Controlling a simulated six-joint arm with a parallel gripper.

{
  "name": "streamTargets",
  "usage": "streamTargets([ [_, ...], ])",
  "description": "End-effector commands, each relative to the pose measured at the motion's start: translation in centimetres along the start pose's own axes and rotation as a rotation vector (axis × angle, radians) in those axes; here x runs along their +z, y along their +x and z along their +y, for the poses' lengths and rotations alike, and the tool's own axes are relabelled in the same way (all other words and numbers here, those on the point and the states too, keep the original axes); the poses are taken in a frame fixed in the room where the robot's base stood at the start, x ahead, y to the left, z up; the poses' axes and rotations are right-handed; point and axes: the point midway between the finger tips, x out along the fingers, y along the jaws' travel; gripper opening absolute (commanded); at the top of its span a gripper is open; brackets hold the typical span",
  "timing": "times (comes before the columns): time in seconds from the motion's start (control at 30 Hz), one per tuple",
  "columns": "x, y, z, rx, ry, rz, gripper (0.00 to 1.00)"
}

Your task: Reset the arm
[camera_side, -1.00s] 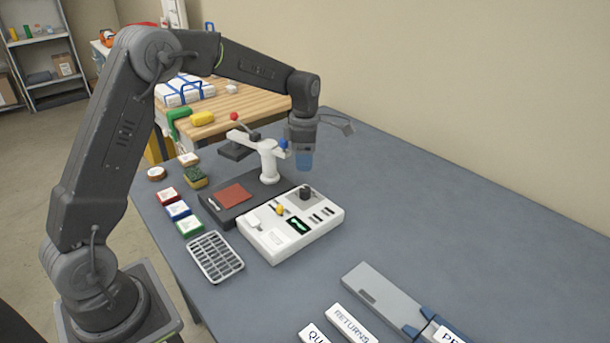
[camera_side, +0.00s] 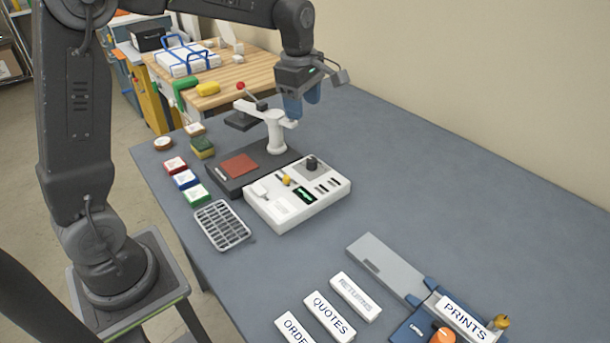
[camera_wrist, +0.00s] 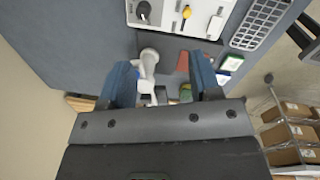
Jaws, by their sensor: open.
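A white swing arm on a white post (camera_side: 277,138) stands upright at the back of a dark base with a rust-red pad (camera_side: 239,167). A lever with a red ball (camera_side: 240,86) rises behind the arm's left end. My gripper (camera_side: 302,108), with blue fingers, is open and close by the arm's right end; a finger covers that end in the side view. In the wrist view, my open gripper (camera_wrist: 163,88) has the white arm (camera_wrist: 149,65) showing between its fingers. I cannot tell whether a finger touches it.
A white control box (camera_side: 296,198) sits in front of the base. A grey grid tray (camera_side: 222,226), several ink pads and a sponge (camera_side: 203,147) lie to the left. Label blocks (camera_side: 330,316) and a grey-blue slide unit (camera_side: 385,268) are in front. The table's right side is clear.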

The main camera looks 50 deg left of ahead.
Motion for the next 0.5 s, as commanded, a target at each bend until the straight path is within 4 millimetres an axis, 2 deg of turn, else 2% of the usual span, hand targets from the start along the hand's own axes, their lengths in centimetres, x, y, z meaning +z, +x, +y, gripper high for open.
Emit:
streamTargets([
  [0.03,0.3,-1.6,-1.9,0.033,0.127,-0.004,0.58],
  [0.2,0.9,-4.8,-7.9,0.13,0.585,0.008,0.58],
  [0.33,1.0,-6.1,-12.8,0.204,0.932,0.042,0.58],
  [0.5,0.7,-6.2,-18.6,0.294,1.366,0.12,0.58],
])
